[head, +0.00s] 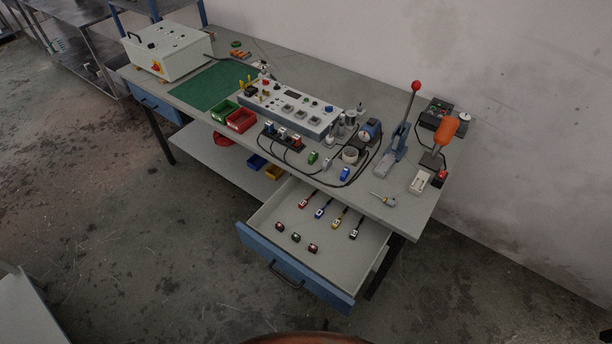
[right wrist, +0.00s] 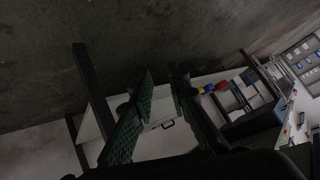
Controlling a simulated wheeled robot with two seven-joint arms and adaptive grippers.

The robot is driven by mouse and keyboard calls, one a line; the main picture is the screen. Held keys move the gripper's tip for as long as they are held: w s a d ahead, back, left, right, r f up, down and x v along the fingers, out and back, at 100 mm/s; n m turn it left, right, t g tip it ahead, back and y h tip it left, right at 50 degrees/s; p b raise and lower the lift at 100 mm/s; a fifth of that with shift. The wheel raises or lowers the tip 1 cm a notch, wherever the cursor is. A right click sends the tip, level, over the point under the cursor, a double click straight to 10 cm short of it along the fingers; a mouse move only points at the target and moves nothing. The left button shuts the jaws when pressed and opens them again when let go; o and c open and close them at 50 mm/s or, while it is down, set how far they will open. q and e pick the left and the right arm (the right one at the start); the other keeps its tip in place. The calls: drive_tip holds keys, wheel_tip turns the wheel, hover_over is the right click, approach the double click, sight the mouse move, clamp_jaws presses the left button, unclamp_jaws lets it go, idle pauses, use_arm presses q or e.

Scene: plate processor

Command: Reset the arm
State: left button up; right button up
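My right gripper (right wrist: 164,76) shows in the right wrist view, with two dark green, textured fingers spread apart. Nothing is held between them. Floor and a pale surface with a small dark handle (right wrist: 168,125) show beyond the fingers. Neither gripper shows in the head view, so my left gripper is out of sight. The workbench (head: 430,205) stands ahead in the head view, apart from any arm of mine.
An open drawer (head: 255,241) juts from the bench front, holding several small tools. A lever press (head: 398,140), a control panel box (head: 290,108) and a white box (head: 170,50) stand on top. Bare floor (head: 130,250) lies in front. A pale surface (head: 25,315) is at lower left.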

drive_tip(key=s+d+f+g+h+p, duration=0.1)
drive_tip(key=s+d+f+g+h, duration=0.1)
drive_tip(key=s+d+f, duration=0.4)
drive_tip(key=s+d+f+g+h, duration=0.1)
drive_tip(key=s+d+f+g, duration=0.2)
drive_tip(key=s, duration=0.5)
drive_tip(key=s+d+f+g, duration=0.1)
drive_tip(key=s+d, duration=0.1)
drive_tip(key=s, duration=0.6)
drive_tip(key=s+d+f+g+h+p, duration=0.1)
drive_tip(key=s+d+f+g, duration=0.1)
drive_tip(key=s, duration=0.7)
drive_tip(key=shift+s+d+f+n+g, duration=0.3)
drive_tip(key=shift+d+n, duration=0.1)
drive_tip(key=shift+d, duration=0.45)
